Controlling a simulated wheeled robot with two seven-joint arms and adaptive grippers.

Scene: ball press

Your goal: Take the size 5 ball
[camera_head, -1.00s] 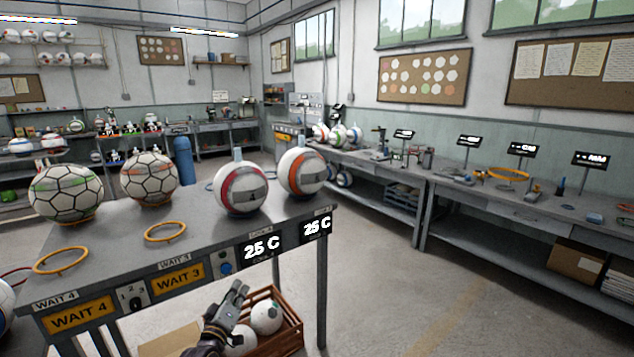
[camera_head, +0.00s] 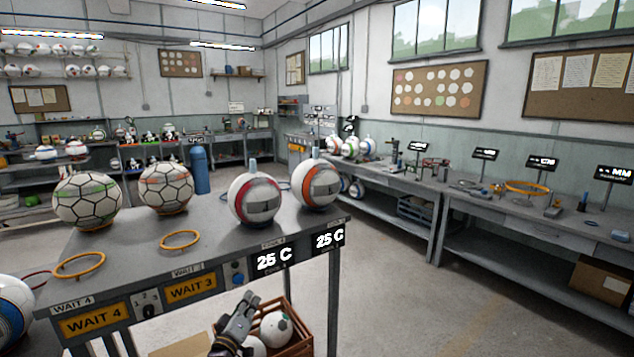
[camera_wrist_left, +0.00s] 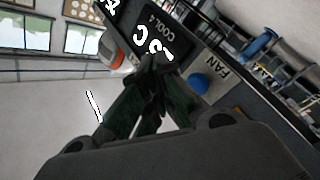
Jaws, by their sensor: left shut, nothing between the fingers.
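Two white balls with black seams stand on the grey bench, one with green marks (camera_head: 87,199) at the left and one with orange marks (camera_head: 166,188) beside it. A ball with a pink-red band (camera_head: 256,199) and a ball with an orange band (camera_head: 316,184) stand further right, above displays reading "25 C". I cannot read a size on any ball. My left gripper (camera_head: 243,304) is shut and empty, low in front of the bench; its fingers (camera_wrist_left: 150,95) point at the bench front in the left wrist view. My right gripper is not in view.
A wooden crate (camera_head: 299,328) with white balls stands on the floor behind my left gripper. A partly cut-off blue and white ball (camera_head: 12,312) is at far left. Open floor lies right.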

